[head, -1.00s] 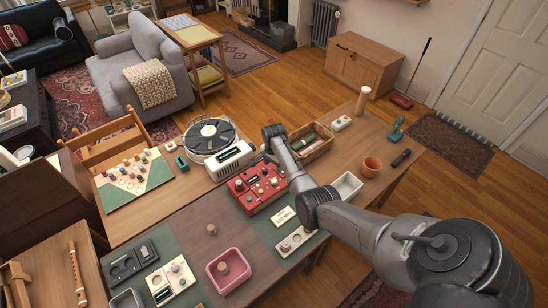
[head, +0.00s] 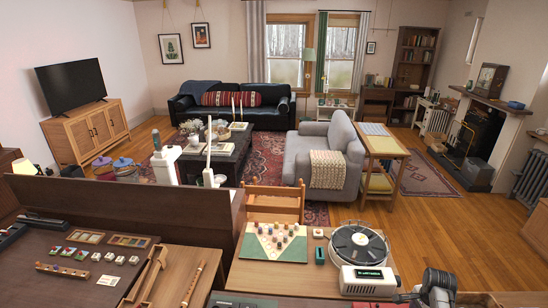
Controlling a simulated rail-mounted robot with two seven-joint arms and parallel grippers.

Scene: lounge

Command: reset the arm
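Part of my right arm (head: 436,284) shows at the bottom edge of the head view, right of the turntable. It is grey and dark. Its gripper's fingertips cannot be made out, so I cannot tell whether it is open or shut, or if it holds anything. My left gripper is not in view.
Close to the arm are the turntable (head: 345,232) and a white device with a lit green display (head: 369,274). A game board (head: 270,252) with small pieces lies left of them. A wooden chair (head: 253,205) stands behind the table. A dark wooden panel (head: 140,208) rises at the left.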

